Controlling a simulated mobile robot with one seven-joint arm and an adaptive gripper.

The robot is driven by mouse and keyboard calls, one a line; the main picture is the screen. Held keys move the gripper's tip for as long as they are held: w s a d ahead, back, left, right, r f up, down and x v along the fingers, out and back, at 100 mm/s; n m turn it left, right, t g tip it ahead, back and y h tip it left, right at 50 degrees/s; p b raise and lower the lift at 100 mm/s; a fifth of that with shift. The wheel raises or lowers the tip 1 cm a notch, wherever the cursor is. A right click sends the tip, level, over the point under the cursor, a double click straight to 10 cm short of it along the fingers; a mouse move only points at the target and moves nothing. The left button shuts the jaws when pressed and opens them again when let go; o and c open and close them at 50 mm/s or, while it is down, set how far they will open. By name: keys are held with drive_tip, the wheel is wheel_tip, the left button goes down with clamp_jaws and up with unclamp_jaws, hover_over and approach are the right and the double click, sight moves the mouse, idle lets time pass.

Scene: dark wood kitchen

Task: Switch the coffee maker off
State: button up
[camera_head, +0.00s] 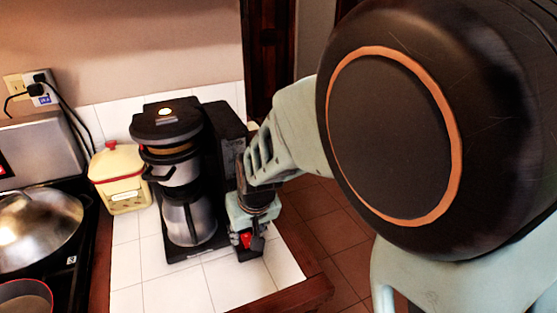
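The coffee maker (165,131) is black and silver and stands upright on the white tiled counter. A light spot glows on its top. A steel carafe (188,222) sits on its base, below the brew basket. My gripper (255,244) points down beside the right side of the coffee maker, low and close to its base. A small red part (246,240), perhaps the switch, shows right at the fingertips. I cannot tell whether the fingers touch it. The fingers are small and partly hidden, so their opening is unclear.
A cream container with a red knob (119,177) stands left of the coffee maker. A stove with a domed lid (38,229) and a pan (24,300) is further left. Plugged cords (40,88) hang at the wall. The tiled counter's front (205,290) is clear; its wooden edge (298,297) is near my gripper.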

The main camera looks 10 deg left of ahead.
drive_tip(key=shift+x, duration=0.9)
drive_tip(key=shift+d, duration=0.1)
clamp_jaws()
drive_tip(key=p, duration=0.1)
drive_tip(key=g+p, duration=0.1)
drive_tip(key=p, duration=0.1)
drive_tip(key=shift+w+r+h, duration=0.25)
drive_tip(key=shift+r+h, duration=0.1)
drive_tip(key=shift+h, duration=0.05)
drive_tip(key=shift+w+g+h+p, duration=0.1)
drive_tip(key=shift+g+h+p, duration=0.2)
drive_tip(key=shift+g+p, duration=0.4)
drive_tip(key=shift+a+f, duration=0.2)
drive_tip(key=shift+f, duration=0.05)
unclamp_jaws()
